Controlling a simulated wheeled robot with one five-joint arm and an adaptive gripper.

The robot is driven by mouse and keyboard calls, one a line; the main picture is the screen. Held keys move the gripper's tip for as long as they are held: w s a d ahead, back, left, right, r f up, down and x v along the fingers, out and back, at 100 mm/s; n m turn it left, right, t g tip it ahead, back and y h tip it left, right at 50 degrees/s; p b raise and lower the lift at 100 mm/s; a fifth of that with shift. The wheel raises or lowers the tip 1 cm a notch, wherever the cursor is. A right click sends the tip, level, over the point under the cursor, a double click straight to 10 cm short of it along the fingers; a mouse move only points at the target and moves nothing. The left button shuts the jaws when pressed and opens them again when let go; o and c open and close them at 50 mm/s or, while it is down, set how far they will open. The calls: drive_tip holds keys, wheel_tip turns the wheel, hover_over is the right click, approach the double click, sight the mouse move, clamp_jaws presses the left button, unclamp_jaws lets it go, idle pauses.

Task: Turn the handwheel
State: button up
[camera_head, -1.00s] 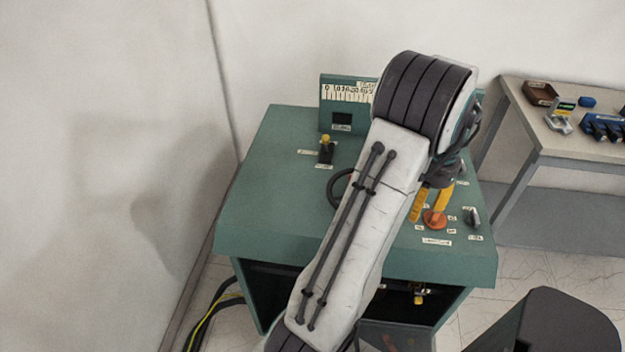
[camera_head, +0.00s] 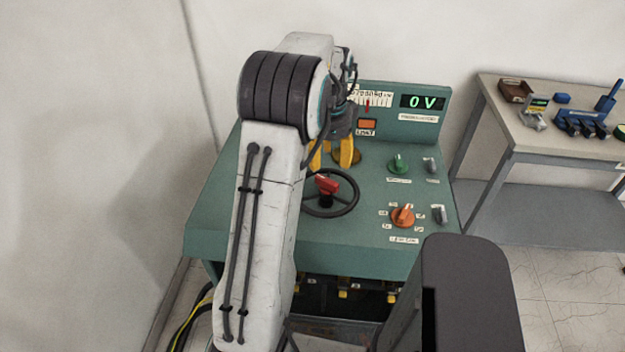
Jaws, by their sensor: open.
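The handwheel (camera_head: 335,213) is a dark ring on the green console top, with a red grip (camera_head: 327,184) standing up at its middle. My arm link hides part of its left side. My gripper (camera_head: 331,162) is above the console, behind the handwheel in the picture. Its two yellow fingers point down and are apart, with nothing seen between them. I cannot tell how high the fingertips are above the surface.
A side table (camera_head: 500,110) with tools stands at the right. A wall is behind.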

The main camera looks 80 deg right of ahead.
sight(324, 180)
drive_tip(key=shift+w+r+m, duration=0.2)
drive_tip(key=shift+w+m, duration=0.2)
drive_tip(key=shift+m, duration=0.4)
drive_tip(key=m, duration=0.3)
drive_tip(key=shift+a+m, duration=0.3)
drive_tip(key=shift+a, duration=0.1)
drive_tip(key=m, duration=0.2)
drive_tip(key=shift+a+m, duration=0.1)
drive_tip(key=shift+m, duration=0.3)
drive_tip(key=shift+f+p, duration=0.45)
drive_tip(key=shift+f, duration=3.25)
drive_tip(key=shift+o, duration=0.2)
clamp_jaws()
